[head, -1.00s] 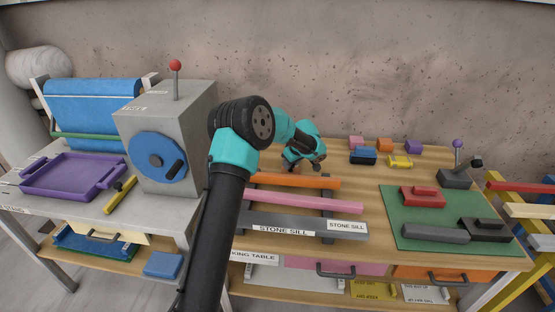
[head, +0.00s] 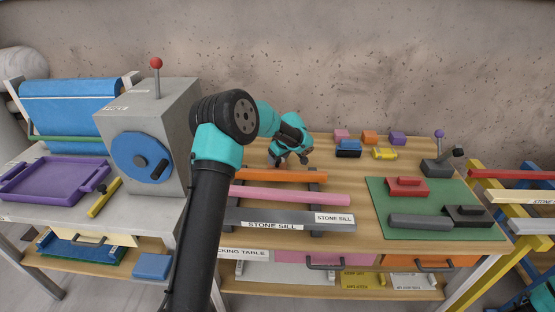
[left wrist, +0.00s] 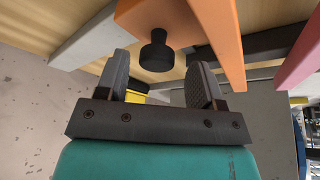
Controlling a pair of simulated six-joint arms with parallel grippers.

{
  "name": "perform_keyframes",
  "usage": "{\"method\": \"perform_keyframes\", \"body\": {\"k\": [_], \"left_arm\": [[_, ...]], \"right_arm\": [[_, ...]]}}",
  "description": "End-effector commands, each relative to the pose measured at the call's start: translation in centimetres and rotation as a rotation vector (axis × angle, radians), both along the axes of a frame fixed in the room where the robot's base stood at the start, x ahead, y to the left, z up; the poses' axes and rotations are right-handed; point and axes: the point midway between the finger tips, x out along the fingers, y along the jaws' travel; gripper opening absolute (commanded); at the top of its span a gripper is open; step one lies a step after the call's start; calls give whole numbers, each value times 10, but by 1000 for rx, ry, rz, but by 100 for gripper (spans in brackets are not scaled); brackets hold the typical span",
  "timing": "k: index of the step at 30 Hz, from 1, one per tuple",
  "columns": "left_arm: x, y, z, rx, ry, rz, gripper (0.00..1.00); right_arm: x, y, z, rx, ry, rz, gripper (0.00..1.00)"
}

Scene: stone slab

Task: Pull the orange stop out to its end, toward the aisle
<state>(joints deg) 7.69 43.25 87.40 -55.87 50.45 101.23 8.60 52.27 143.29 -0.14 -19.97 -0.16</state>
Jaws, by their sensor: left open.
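The orange stop shows as a long orange bar (head: 290,177) lying across dark supports on the wooden table in the head view, its left part hidden by my left arm. In the left wrist view an orange piece (left wrist: 185,22) crosses the top, with a black knob (left wrist: 155,55) standing out from it. My left gripper (head: 292,160) is just behind the bar in the head view. In the left wrist view its two fingers are apart, one on each side of the knob in the picture; contact with it is not visible. My right gripper is not in view.
A pink bar (head: 295,197) and a grey stone sill (head: 235,217) lie in front of the orange bar. Several small coloured blocks stand behind to the right. A green mat (head: 385,208) with red and dark pieces lies right. A grey machine (head: 185,105) stands left.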

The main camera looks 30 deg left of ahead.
Motion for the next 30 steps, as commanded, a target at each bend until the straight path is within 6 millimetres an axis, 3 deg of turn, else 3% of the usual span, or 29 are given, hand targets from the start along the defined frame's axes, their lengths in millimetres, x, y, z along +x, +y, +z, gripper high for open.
{"method": "perform_keyframes", "body": {"k": [21,30], "left_arm": [[-15,-48,122,-1,-2,0,62],[-19,-59,149,-1,2,2,62]], "right_arm": [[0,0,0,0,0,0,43],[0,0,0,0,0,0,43]]}}
